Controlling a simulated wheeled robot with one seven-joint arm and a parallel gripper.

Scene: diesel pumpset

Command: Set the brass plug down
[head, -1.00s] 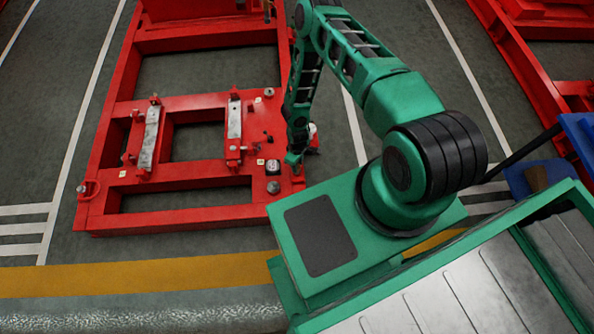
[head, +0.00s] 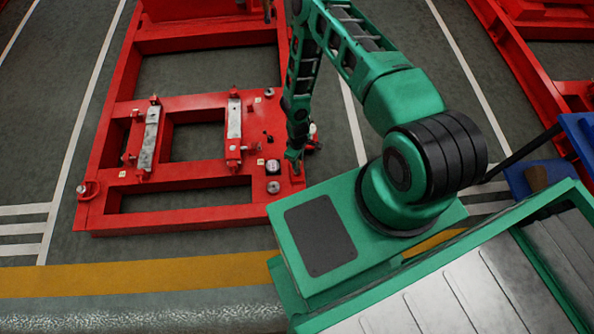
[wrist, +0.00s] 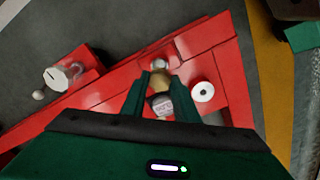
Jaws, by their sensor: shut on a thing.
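My gripper (wrist: 161,82) is shut on the brass plug (wrist: 160,83), whose tan-brass part shows between the fingertips in the wrist view. A grey rounded piece (wrist: 162,104) sits between the fingers, closer to the palm; I cannot tell whether it is part of the plug. In the head view my gripper (head: 295,162) is low over the right front corner of the red frame (head: 170,192). The plug is hidden there by the gripper. I cannot tell whether it touches the frame.
A white ring-shaped fitting (wrist: 203,92) is on the red frame right beside the gripper. A pale metal fitting (wrist: 158,63) lies just past the fingertips. In the head view, a dark-and-white fitting (head: 272,166) and a grey round one (head: 273,187) stand left of the gripper.

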